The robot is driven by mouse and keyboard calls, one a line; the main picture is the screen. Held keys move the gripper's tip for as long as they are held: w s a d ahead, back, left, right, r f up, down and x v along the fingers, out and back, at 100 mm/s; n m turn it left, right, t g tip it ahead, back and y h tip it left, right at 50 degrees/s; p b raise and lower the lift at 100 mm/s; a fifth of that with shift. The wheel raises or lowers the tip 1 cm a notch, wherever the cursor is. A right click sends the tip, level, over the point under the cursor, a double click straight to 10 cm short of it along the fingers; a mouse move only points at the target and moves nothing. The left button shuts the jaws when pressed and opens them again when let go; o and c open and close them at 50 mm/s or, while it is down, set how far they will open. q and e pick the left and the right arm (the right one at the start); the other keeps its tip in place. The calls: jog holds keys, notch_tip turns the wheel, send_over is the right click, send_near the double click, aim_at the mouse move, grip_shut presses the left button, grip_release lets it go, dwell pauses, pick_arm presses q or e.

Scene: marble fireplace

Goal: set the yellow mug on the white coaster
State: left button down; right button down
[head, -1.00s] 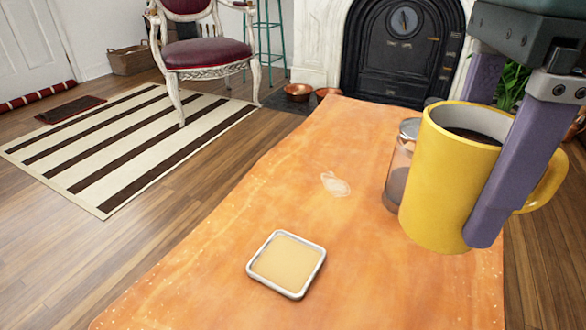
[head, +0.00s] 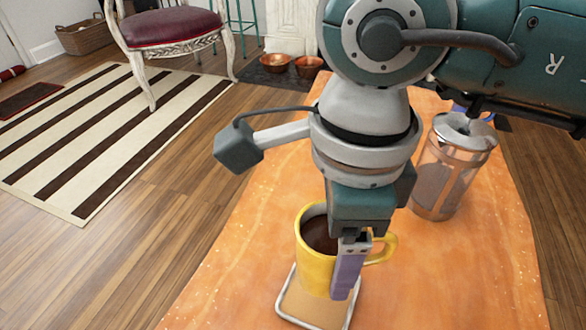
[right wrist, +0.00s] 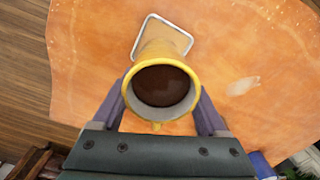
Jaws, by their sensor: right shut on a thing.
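The yellow mug (head: 313,268), filled with dark brown liquid, is upright in my right gripper (head: 345,265). One purple finger shows against its side in the head view; in the right wrist view the gripper (right wrist: 160,108) has a finger on each side of the mug (right wrist: 160,68). The coaster (head: 285,308), square with a white rim and tan middle, lies flat on the orange table. In the head view the mug covers its back part; in the right wrist view the coaster (right wrist: 172,36) shows just past the mug. I cannot tell whether mug and coaster touch. My left gripper is out of view.
A glass French press (head: 448,175) with a metal lid stands on the orange table (head: 440,275), to the right of the mug. A pale patch (right wrist: 242,86) marks the tabletop.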

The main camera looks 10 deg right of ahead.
aim_at(331, 274)
jog(key=shift+f+b, duration=1.1)
jog(key=shift+f, duration=1.9)
jog(key=shift+f, duration=0.1)
grip_release()
